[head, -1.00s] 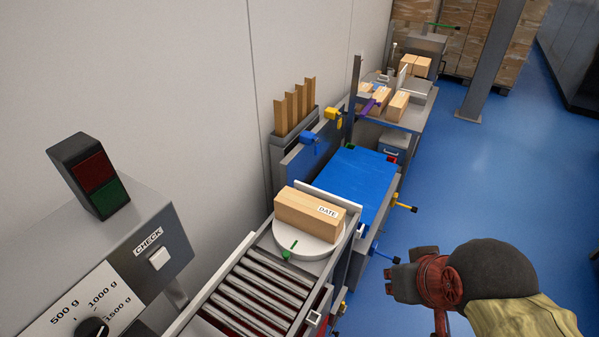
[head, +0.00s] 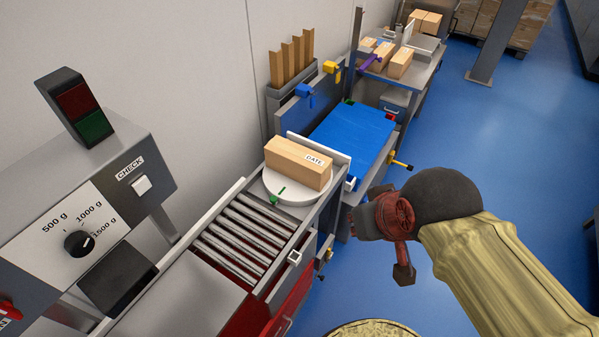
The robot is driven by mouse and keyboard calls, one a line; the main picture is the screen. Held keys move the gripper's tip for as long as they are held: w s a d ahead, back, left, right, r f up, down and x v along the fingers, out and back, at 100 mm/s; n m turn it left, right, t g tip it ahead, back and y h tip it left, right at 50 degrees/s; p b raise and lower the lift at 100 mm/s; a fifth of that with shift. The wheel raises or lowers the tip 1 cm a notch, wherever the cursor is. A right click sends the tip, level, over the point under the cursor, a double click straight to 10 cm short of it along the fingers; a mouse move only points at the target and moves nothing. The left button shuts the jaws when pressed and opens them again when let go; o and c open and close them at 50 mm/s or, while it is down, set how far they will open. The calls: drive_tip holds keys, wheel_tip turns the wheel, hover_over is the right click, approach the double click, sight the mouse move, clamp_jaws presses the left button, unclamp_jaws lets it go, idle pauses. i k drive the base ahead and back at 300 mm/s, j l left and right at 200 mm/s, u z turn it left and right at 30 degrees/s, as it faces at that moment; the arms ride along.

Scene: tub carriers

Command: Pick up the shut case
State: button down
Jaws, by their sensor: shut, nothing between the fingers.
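No flap stands open on the faces I see. My gripper (head: 354,220) is shut and empty. It shows to the right of the case and apart from it, with its fingers pointing left. The far side and underside of the case are hidden.
Rollers (head: 240,238) lead to the turntable. A white guard (head: 320,156) stands behind the case, before a blue bed (head: 350,134). A control panel (head: 90,215) stands at left. More cartons (head: 400,62) sit on a far table. Blue floor (head: 480,135) at right is open.

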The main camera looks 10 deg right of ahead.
sight(312, 170)
drive_tip(key=i+u, duration=0.25)
drive_tip(key=u, duration=0.2)
drive_tip(key=i+l+u, duration=0.1)
drive_tip(key=u, duration=0.3)
drive_tip(key=i+l, duration=0.05)
drive_tip(key=i, duration=0.05)
